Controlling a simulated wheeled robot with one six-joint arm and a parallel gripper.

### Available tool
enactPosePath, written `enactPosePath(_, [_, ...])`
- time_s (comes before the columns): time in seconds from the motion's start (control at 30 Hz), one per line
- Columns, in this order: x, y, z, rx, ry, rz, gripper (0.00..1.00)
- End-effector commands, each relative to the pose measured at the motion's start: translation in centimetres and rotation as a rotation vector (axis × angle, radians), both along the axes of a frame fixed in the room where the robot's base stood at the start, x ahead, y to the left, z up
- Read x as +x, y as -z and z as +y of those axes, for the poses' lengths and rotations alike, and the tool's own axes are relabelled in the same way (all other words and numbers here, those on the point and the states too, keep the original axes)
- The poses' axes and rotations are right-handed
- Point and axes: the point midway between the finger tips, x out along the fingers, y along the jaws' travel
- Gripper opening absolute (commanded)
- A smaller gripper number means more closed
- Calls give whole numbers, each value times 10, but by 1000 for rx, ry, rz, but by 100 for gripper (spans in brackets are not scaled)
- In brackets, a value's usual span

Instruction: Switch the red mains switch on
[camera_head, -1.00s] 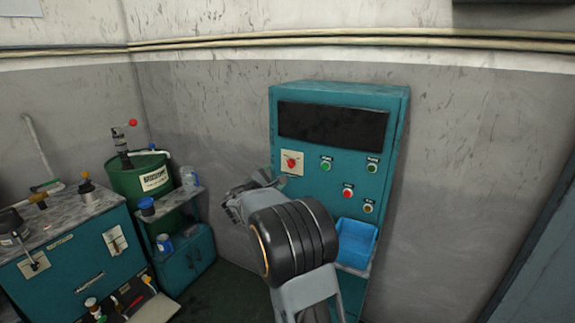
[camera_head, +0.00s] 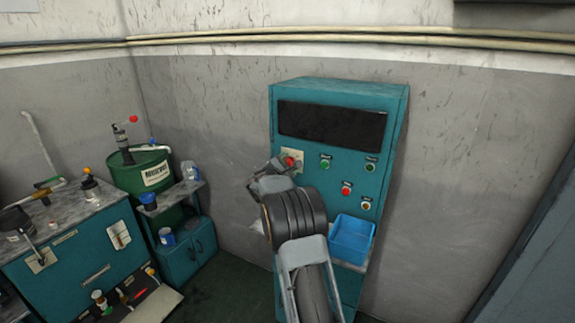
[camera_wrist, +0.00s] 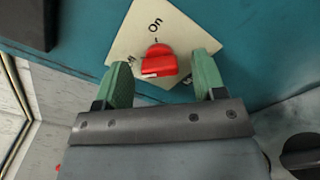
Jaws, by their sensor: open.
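The red mains switch (camera_wrist: 157,63) sits on a cream plate (camera_wrist: 183,37) marked "On" on the teal control cabinet. My gripper (camera_wrist: 164,75) is open, with one green finger on each side of the red knob and a gap visible on both sides. In the head view the switch (camera_head: 291,160) is partly hidden by my gripper (camera_head: 276,168), which is at the left of the cabinet front.
The cabinet (camera_head: 345,93) also carries a dark display (camera_head: 330,122), green buttons (camera_head: 325,163) and a red button (camera_head: 346,188). A blue bin (camera_head: 352,238) sits below them. A teal workbench (camera_head: 85,250) and a green drum (camera_head: 143,175) stand to the left.

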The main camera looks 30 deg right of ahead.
Motion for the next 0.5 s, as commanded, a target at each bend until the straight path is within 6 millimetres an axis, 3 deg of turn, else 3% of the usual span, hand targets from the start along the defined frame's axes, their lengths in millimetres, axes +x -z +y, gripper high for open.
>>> enactPosePath(0.07, [0,0,0,0,0,0,63])
enactPosePath(0.5, [0,0,0,-1,1,0,21])
